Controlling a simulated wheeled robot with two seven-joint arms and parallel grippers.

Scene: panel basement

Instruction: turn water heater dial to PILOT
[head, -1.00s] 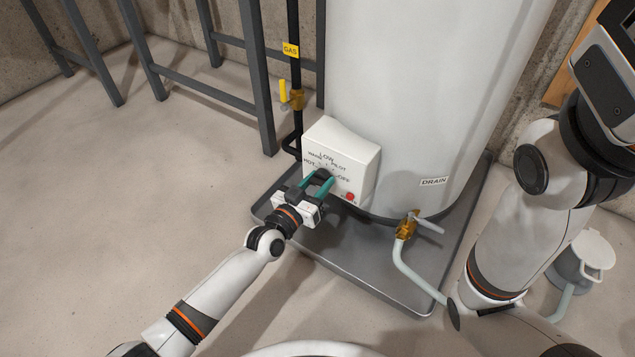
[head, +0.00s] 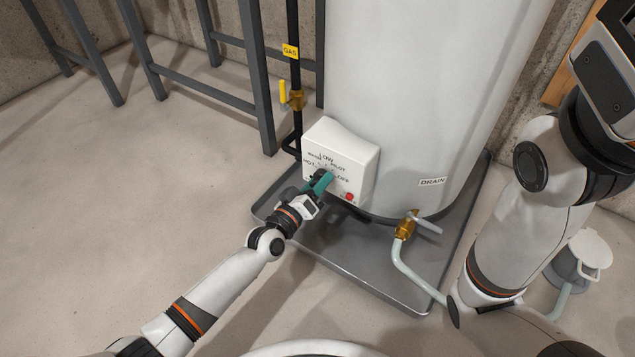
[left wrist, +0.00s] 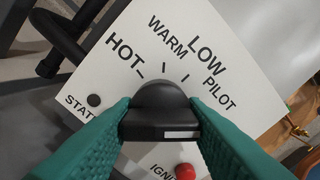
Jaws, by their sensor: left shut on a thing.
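The white control box (head: 343,150) sits low on the front of the water heater (head: 425,90). Its black dial (left wrist: 160,108) is between the teal fingers of my left gripper (head: 321,182), which is shut on it. In the left wrist view, the labels HOT, WARM, LOW and PILOT (left wrist: 219,93) arc above the dial, with PILOT at the upper right. A white mark (left wrist: 181,134) shows on the right part of the dial's grip bar. The OFF label is hidden there by a finger but shows in the head view (head: 343,179). My right gripper is out of view.
A red igniter button (head: 349,196) is just below right of the dial. A brass drain valve (head: 406,225) with a pale hose stands at the right. A gas pipe with a yellow-handled valve (head: 294,98) runs left of the tank. A grey pan (head: 350,265) lies underneath.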

